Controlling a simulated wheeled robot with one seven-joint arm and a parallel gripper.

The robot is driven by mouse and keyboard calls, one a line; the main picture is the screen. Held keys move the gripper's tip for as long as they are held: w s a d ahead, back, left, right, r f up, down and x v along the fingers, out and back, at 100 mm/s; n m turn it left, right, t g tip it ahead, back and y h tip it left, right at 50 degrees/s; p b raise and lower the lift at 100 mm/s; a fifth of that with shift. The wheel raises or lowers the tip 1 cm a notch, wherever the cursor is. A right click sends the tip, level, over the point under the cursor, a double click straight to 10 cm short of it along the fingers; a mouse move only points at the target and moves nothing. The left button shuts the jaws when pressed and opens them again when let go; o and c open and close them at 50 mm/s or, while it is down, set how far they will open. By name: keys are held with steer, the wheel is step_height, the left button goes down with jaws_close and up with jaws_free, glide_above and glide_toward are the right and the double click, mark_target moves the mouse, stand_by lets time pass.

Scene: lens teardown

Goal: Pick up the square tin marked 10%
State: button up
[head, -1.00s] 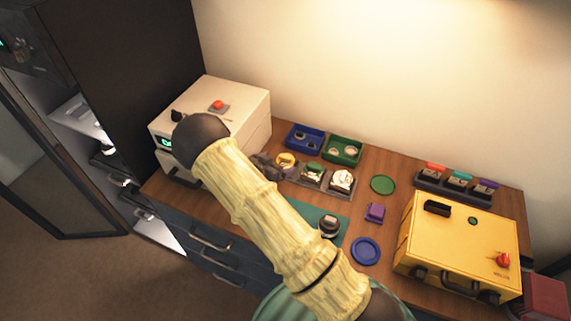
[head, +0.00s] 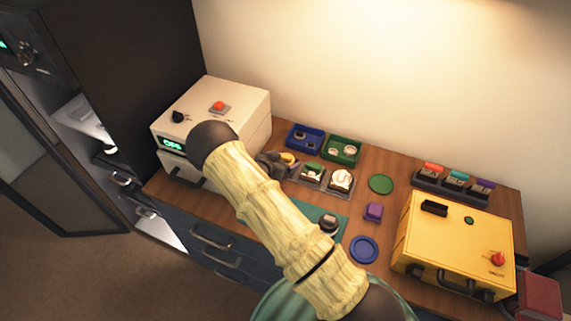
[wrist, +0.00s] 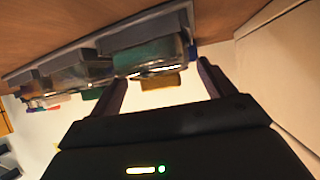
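My gripper (head: 275,164) is at the left end of a grey tray (head: 326,190) on the wooden counter. A yellow-topped piece (head: 288,159) is right beside its fingers, partly hidden. To the right in the tray are a green-topped piece (head: 312,173) and a white round-topped piece (head: 341,180). In the wrist view my gripper (wrist: 163,72) has its fingers apart, with the yellow piece (wrist: 160,81) showing in the gap. I cannot tell whether they touch it. No 10% mark is readable, so I cannot tell which is that tin.
A white machine (head: 235,108) stands close at left. Blue (head: 305,138) and green (head: 342,149) bins sit behind the tray. A yellow box (head: 458,240) and a rack (head: 452,187) of coloured-topped pieces stand right. A purple block (head: 373,212) and blue dish (head: 364,250) lie between.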

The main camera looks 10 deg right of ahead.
steer(key=c, duration=0.7)
steer(key=shift+r, duration=0.15)
step_height(320, 180, up, 10)
steer(key=shift+f+b, duration=0.1)
steer(key=shift+b, duration=0.9)
steer(key=shift+c, duration=0.7)
